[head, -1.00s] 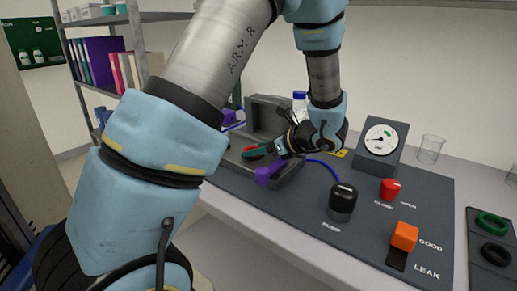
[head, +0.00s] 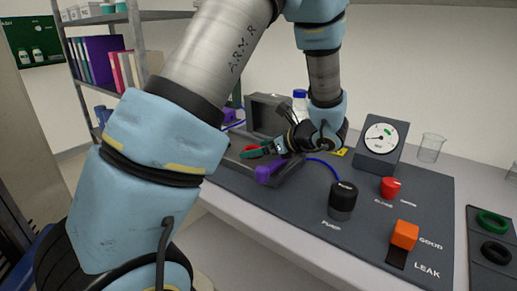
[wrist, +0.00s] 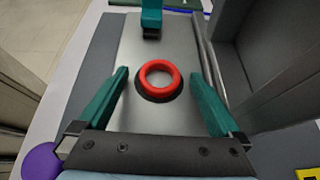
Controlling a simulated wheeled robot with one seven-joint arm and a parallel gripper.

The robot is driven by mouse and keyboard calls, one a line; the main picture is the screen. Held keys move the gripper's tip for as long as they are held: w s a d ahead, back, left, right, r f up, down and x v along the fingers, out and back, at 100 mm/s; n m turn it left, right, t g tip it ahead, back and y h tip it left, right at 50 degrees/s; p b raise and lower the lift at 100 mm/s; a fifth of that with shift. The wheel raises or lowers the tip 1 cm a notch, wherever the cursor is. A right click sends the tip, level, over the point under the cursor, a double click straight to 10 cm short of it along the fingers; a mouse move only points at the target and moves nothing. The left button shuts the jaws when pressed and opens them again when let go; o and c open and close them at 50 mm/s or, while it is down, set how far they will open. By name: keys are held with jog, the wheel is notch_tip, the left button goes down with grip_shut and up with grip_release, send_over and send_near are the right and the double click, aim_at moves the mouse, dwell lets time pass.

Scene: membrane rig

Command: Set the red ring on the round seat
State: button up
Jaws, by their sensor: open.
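The red ring (wrist: 160,77) lies flat over the dark round seat (wrist: 151,97) on a bright metal plate in the wrist view. A dark crescent of the seat shows below the ring, and I cannot tell whether the ring is fully flush. My gripper (wrist: 158,72) is open, with one teal finger on each side of the ring and a clear gap to both. In the head view, my gripper (head: 262,151) is over the rig, and only a small part of the red ring (head: 250,148) shows beside the teal fingers.
A teal clamp (wrist: 151,18) stands beyond the ring. A grey raised block (head: 268,114) stands at the rig's back. A purple knob (head: 268,172) is at its front. The pump knob (head: 342,200), gauge (head: 381,138), red knob (head: 390,187) and orange switch (head: 404,235) are to the right.

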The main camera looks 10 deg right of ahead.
jog(key=b+v, duration=0.2)
jog(key=v, duration=0.8)
jog(key=shift+s+d+r, duration=0.15)
jog(key=shift+s+d, duration=0.1)
jog(key=shift+s, duration=0.05)
jog(key=shift+s+d, duration=0.1)
